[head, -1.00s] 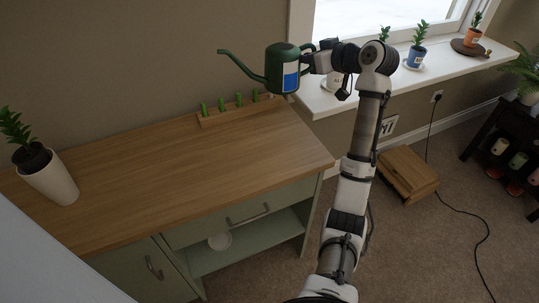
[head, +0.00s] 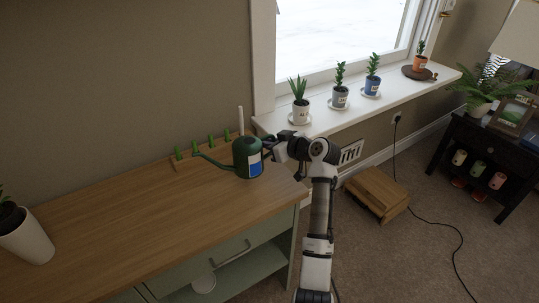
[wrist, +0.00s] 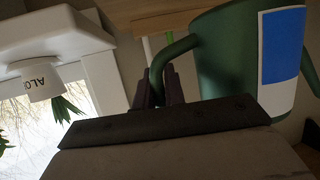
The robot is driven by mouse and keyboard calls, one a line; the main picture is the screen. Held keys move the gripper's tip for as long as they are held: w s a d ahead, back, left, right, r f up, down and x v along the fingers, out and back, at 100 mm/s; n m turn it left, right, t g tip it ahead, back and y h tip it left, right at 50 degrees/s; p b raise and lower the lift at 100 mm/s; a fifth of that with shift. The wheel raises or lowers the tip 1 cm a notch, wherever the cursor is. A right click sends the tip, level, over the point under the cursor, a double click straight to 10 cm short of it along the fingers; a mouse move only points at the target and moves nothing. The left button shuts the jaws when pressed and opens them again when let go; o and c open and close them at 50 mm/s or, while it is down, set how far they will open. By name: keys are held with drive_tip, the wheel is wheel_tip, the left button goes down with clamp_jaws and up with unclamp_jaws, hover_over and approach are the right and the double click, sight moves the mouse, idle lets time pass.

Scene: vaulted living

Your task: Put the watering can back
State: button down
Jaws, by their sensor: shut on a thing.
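The green watering can (head: 249,162), with a blue and white label, is upright at the right end of the wooden cabinet top (head: 130,220). Its spout points left. I cannot tell whether its base touches the wood or hangs just above it. My gripper (head: 270,148) is at its right side. In the wrist view my gripper (wrist: 165,95) is shut on the green handle, and the can body (wrist: 232,60) fills the upper right.
A wooden rack (head: 190,162) with small green plants stands behind the spout. A white rod (head: 240,120) rises behind the can. A white pot (head: 28,240) is at far left. Several potted plants line the windowsill (head: 350,115). The cabinet top's middle is clear.

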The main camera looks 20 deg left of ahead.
drive_tip(key=shift+f+p, duration=0.5)
drive_tip(key=shift+f, duration=2.25)
drive_tip(key=shift+f, duration=0.2)
drive_tip(key=c, duration=1.5)
unclamp_jaws()
drive_tip(key=shift+r, duration=0.15)
